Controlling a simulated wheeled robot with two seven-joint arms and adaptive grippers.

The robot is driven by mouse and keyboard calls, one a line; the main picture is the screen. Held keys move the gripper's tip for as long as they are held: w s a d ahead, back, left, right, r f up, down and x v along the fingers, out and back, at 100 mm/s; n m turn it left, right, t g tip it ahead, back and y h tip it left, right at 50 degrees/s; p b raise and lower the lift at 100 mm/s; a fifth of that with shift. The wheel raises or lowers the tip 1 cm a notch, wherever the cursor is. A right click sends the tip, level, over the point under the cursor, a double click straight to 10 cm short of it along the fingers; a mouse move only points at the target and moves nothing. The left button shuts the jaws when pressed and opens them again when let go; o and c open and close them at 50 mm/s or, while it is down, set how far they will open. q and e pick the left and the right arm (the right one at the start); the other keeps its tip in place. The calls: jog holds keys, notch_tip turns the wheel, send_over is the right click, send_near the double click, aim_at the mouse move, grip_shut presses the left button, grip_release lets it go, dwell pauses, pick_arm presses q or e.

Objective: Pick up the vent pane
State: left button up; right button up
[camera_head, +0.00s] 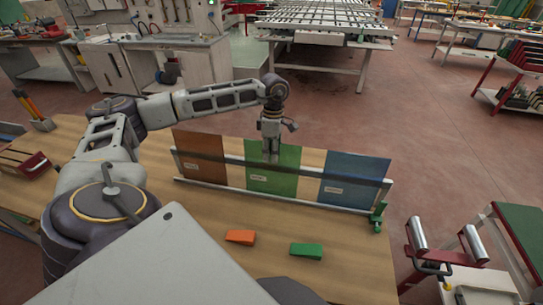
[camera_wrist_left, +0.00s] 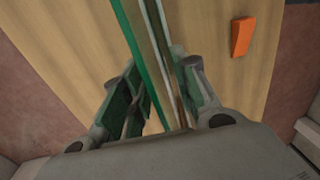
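Three upright panes stand in a rack (camera_head: 215,184) on the wooden table: a brown one (camera_head: 200,158), a green one (camera_head: 273,181) in the middle and a blue one (camera_head: 355,180). Each has a small white label too small to read, so I cannot tell by name which is the vent pane. My left gripper (camera_head: 271,160) points down at the top of the green pane. In the left wrist view its fingers (camera_wrist_left: 163,98) are spread on either side of the green pane's edge (camera_wrist_left: 130,25). My right gripper is not in view.
An orange wedge (camera_head: 240,236) and a green wedge (camera_head: 306,250) lie on the table (camera_head: 350,262) in front of the rack. A green clamp-like part (camera_head: 377,217) sits at the rack's right end. A roller stand (camera_head: 440,245) is beyond the table's right edge.

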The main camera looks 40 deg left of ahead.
pick_arm(q)
grip_shut()
dwell(0.6)
